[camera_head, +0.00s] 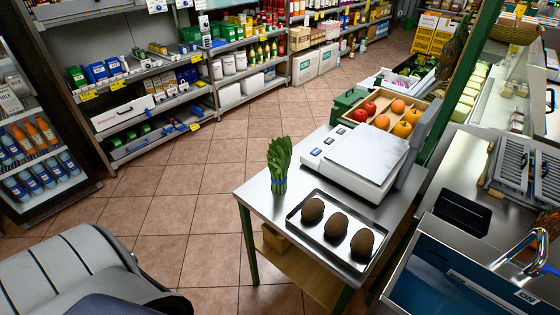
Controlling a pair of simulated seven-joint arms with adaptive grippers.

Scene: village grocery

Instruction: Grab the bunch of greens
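The bunch of greens (279,160) stands upright near the left edge of a small steel table (262,204). Its leaves are at the top, and a blue band wraps its stems near the base. It stands just left of a white weighing scale (352,162) and behind a metal tray, apart from the tray. Neither of my grippers shows in this view, and nothing is touching the greens.
The metal tray (296,217) holds three brown, oval items. A crate of red and orange fruit (387,112) sits behind the scale. A sink (450,275) is at the lower right. Stocked shelves (140,95) line the back left. Tiled floor lies open left of the table.

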